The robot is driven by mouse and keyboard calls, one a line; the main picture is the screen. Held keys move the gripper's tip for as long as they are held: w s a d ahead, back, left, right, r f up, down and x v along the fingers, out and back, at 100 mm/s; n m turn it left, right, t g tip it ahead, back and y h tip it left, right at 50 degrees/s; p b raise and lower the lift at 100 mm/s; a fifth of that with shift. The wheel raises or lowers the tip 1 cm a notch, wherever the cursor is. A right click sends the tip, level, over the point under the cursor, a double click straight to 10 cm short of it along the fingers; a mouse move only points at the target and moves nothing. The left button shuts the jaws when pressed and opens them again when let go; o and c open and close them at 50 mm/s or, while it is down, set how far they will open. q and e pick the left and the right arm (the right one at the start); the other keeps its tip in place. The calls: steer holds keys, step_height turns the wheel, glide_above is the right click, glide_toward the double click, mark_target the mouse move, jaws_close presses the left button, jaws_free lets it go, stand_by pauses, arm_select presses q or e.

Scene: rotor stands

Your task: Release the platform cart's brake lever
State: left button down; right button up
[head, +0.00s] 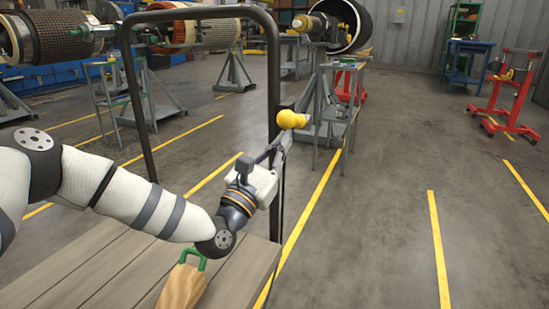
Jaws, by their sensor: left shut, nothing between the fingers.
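The platform cart has a grey plank deck (95,268) and a tall black tubular handle frame (274,75). The brake lever's yellow knob (288,119) is at the frame's right upright, about halfway up. My left gripper (284,138) is shut and empty, with its fingertips just below the knob. I cannot tell whether they touch it. The gripper hides the part of the upright and lever below the knob. My right gripper is out of view.
Rotor stands and a grey side table (343,68) stand behind the cart. A red stand (505,95) is far right. The floor to the right is clear.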

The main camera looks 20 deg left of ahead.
arm_select(q)
steer(key=shift+r, duration=0.15)
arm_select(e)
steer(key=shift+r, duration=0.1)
arm_select(q)
steer(key=w+r+g+y+p, duration=0.1)
steer(key=w+r+g+p, duration=0.2)
steer(key=p, duration=0.7)
steer(key=w+r+n+g+y+p, duration=0.1)
steer(key=w+r+g+p, duration=0.2)
steer(key=r+g+p, duration=0.3)
steer(key=shift+w+d+r+g+p, duration=0.15)
steer(key=shift+r+g+p, duration=0.25)
steer(key=shift+r+p, duration=1.05)
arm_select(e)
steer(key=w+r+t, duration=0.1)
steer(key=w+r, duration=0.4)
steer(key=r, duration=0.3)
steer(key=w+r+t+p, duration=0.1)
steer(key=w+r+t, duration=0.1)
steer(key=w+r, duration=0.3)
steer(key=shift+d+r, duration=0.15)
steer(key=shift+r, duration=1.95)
arm_select(q)
steer(key=shift+f, duration=0.5)
